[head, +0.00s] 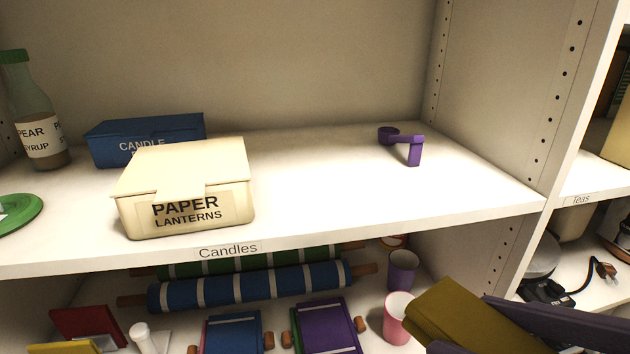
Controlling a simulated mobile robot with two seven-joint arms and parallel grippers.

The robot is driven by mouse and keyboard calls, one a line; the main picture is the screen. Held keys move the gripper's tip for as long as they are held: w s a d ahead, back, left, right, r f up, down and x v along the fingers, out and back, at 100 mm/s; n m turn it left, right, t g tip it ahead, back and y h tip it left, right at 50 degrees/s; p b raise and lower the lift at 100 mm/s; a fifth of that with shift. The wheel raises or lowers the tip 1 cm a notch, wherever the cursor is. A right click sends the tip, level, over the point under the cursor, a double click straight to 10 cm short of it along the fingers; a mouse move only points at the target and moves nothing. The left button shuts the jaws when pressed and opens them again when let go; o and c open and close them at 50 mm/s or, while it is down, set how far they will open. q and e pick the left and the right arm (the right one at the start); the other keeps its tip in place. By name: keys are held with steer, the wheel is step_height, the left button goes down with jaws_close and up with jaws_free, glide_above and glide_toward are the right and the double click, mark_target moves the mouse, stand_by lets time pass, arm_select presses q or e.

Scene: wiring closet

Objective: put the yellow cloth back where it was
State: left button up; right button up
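The yellow cloth (455,312), a folded dark mustard piece, is at the lower right, in front of the lower shelf. My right gripper (460,324) comes in from the lower right corner as dark purple-grey fingers, one on each side of the cloth. It looks shut on the cloth; the picture's bottom edge cuts off part of both. My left gripper is not in view.
The shelf labelled Candles (228,250) holds a cream Paper Lanterns box (185,190), a blue candle box (150,135), a syrup bottle (38,120), a green disc (18,212) and a purple scoop (412,145). Its right half is mostly free. The lower shelf is crowded with rolls and cups.

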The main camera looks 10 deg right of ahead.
jaws_close()
